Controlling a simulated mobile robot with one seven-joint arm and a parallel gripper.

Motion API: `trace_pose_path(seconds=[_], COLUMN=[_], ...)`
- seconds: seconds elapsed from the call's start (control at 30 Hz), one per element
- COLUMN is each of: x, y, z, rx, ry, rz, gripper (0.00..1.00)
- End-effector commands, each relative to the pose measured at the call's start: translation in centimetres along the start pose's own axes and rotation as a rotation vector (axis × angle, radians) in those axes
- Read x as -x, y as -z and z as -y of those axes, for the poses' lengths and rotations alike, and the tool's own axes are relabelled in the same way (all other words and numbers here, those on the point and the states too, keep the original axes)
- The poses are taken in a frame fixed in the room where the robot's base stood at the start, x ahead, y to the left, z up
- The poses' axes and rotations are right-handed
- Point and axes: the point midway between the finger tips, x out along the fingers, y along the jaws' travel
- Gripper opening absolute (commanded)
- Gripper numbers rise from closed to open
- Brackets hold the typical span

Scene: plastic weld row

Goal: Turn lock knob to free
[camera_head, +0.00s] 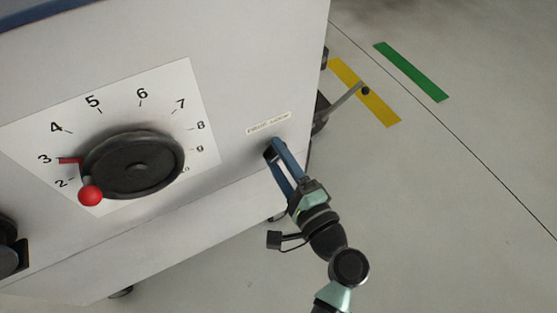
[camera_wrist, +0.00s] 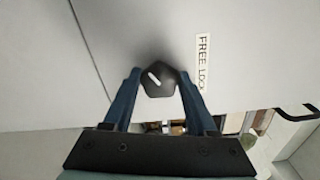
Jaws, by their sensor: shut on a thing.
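The lock knob (camera_wrist: 158,80) is a small dark, many-sided knob with a white pointer line on its face. In the wrist view it sits between the blue fingers of my gripper (camera_wrist: 157,92), and the pointer line is slanted. In the head view my gripper (camera_head: 274,150) reaches the knob at the right side of the pale cabinet front, and the fingers largely hide the knob. My gripper is shut on the knob.
A large black handwheel (camera_head: 135,165) with a red ball handle (camera_head: 90,195) sits on a numbered dial to the left. A lever (camera_head: 340,104) sticks out from the cabinet's right side. Yellow (camera_head: 366,93) and green (camera_head: 411,71) strips mark the open floor at right.

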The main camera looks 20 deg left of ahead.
Motion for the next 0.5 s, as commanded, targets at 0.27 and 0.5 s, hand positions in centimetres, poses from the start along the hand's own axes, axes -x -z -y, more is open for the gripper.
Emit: trace_pose_path(seconds=[0.27,0.5], x=[0.08,0.08], y=[0.07,0.06], z=[-0.34,-0.29], rx=[0.161,0.229], ry=[-0.002,-0.002], rz=[-0.001,-0.001], gripper=[0.02,0.02])
